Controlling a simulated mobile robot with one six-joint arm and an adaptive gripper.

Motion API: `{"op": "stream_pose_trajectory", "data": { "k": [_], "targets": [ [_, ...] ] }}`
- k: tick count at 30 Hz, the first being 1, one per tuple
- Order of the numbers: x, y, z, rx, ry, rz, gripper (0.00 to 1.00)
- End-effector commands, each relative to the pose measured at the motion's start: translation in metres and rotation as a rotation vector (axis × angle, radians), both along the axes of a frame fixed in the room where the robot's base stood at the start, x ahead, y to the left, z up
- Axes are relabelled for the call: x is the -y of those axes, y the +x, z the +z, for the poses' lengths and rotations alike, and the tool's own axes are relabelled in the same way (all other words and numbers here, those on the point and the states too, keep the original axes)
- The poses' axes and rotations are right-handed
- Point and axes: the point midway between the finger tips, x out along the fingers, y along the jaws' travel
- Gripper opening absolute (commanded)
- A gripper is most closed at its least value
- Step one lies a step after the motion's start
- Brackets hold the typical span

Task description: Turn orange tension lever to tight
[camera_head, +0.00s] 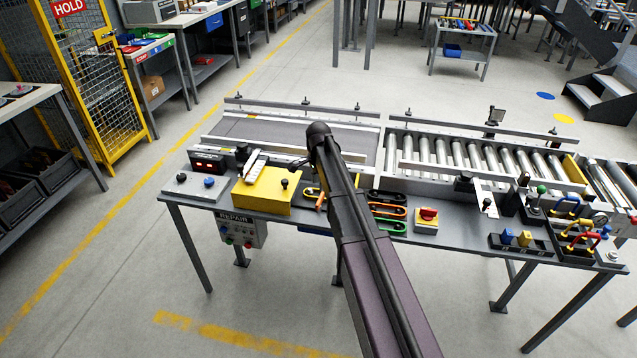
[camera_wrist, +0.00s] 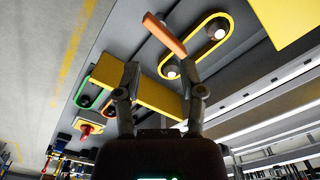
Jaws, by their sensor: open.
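The orange tension lever (camera_wrist: 165,34) is a flat orange bar lying across a yellow oval frame with dark slots and pale round knobs. In the head view the lever (camera_head: 320,201) shows as a small orange piece just left of my arm, partly hidden. My gripper (camera_wrist: 160,66) is open, with its two fingers spread. Nothing is seen held, and I cannot tell whether a finger touches the lever. In the head view my arm hides most of the gripper.
A yellow box (camera_head: 263,190) with a black knob stands left of the lever. Orange (camera_head: 387,211) and green (camera_head: 390,226) oval frames lie right of my arm, near a red rotary switch (camera_head: 428,214). A roller conveyor (camera_head: 470,155) runs behind at right.

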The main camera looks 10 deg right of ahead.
Motion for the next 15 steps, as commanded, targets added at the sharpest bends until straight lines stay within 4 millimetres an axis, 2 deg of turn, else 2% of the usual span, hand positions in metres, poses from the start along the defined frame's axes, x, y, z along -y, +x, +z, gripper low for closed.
{"op": "stream_pose_trajectory", "data": {
  "k": [1,15],
  "targets": [
    [0.0,0.0,0.009,0.0,0.0,0.0,0.51],
    [0.0,0.0,0.048,0.0,0.0,0.0,0.51]
  ]
}}
